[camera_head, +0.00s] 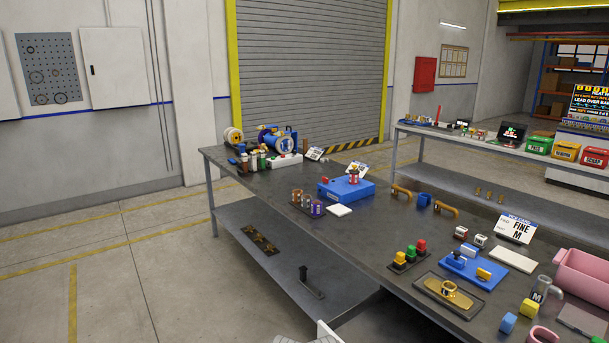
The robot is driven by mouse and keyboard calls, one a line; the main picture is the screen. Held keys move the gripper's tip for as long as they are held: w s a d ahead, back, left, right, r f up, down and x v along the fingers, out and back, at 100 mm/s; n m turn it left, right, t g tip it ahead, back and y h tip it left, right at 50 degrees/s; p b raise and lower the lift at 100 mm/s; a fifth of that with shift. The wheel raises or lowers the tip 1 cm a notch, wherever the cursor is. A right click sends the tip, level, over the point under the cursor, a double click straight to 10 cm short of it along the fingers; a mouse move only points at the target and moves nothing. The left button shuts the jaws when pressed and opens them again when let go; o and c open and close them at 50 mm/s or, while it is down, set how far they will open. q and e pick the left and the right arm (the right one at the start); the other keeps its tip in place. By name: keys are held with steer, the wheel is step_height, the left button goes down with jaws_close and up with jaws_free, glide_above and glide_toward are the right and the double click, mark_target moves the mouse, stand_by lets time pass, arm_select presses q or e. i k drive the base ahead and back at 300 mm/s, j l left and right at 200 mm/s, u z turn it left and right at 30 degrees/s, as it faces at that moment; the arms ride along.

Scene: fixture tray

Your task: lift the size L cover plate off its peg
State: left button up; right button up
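I cannot pick out a cover plate marked L or its peg for certain; no L marking is legible. A brass-coloured plate with a raised ring (449,292) lies on a dark tray at the front right of the table. A blue fixture (466,264) with yellow and white blocks sits just behind it. A blue box (345,189) with a small red and white part on top stands farther back. Neither of my grippers can be made out. A white shape (326,332) at the bottom edge is cut off, and I cannot tell what it is.
The dark table (385,240) is crowded on its right. A pink bin (583,280), a grey part marked M (541,293) and a "FINE M" sign (516,229) stand there. Red, yellow and green blocks (410,252) stand nearby. The left front strip is clear.

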mark_target(463, 302)
steer(key=k+j+z, duration=0.2)
steer(key=j+z, duration=0.2)
steer(key=k+j+z, duration=0.25)
steer(key=j+z, duration=0.15)
